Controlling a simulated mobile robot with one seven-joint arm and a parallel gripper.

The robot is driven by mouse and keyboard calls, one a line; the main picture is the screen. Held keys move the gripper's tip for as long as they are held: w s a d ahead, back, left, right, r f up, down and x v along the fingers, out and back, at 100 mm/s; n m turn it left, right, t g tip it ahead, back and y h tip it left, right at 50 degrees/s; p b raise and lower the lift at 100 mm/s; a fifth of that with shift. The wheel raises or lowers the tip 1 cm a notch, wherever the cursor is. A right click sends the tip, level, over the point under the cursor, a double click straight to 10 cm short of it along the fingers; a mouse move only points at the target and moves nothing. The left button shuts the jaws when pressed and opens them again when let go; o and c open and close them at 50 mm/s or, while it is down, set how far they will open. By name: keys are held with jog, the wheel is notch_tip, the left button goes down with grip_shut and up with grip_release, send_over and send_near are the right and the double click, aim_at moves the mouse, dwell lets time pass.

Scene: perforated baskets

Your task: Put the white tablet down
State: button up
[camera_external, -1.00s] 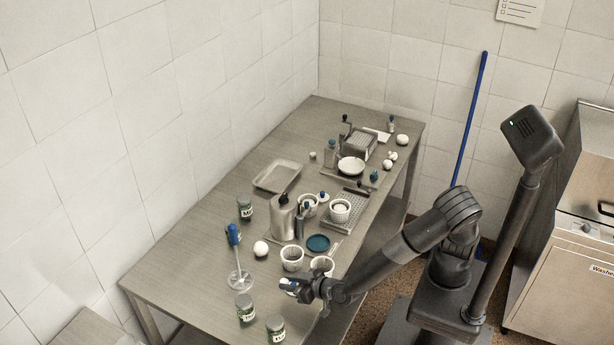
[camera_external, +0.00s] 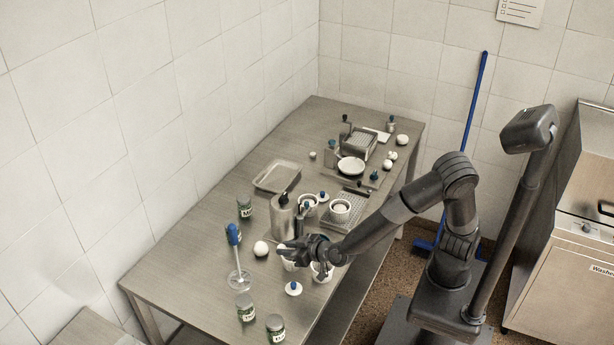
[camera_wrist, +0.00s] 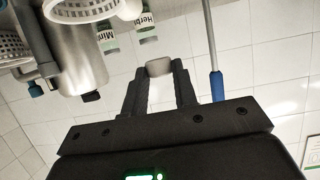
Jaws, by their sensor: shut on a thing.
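The white tablet (camera_wrist: 158,68) is a small pale, rounded block held between the fingertips in the wrist view. My gripper (camera_wrist: 159,76) is shut on it. In the external view my gripper (camera_external: 284,246) is above the front half of the metal table (camera_external: 190,262), over the white perforated baskets. The tablet is too small to make out clearly there, and its height above the table is hard to tell.
White perforated baskets (camera_external: 322,272) stand under my gripper and forearm. A metal bottle (camera_external: 281,217), a white egg-like ball (camera_external: 261,248), a blue-handled tool (camera_external: 234,236), a blue-knobbed white lid (camera_external: 293,289) and jars (camera_external: 245,306) stand around. The left table edge is clear.

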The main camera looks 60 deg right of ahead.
jog(key=w+d+r+n+y, duration=0.2)
jog(key=w+d+r, duration=0.3)
jog(key=w+d, duration=0.6)
jog(key=w+d+r+n+y, duration=0.2)
jog(key=w+d+r, duration=0.2)
jog(key=w+d, duration=0.65)
jog(key=s+d+f+n+g+y, duration=0.1)
jog(key=s+d+f, duration=0.1)
jog(key=d, duration=0.9)
jog(key=s+d+f+n+y, duration=0.1)
jog(key=s+d+f, duration=0.1)
jog(key=d, duration=0.8)
jog(key=s+d+f+n+g+y, duration=0.1)
jog(key=s+d+f+y, duration=0.15)
jog(key=d, duration=0.85)
send_over(294, 178)
jog(key=shift+h, duration=0.45)
notch_tip(294, 178, down, 7)
jog(key=shift+r, duration=0.1)
jog(key=shift+w+a+f, duration=0.1)
jog(key=shift+f, duration=2)
jog(key=shift+f, duration=0.55)
jog(key=o, duration=1)
jog(key=shift+f, duration=0.1)
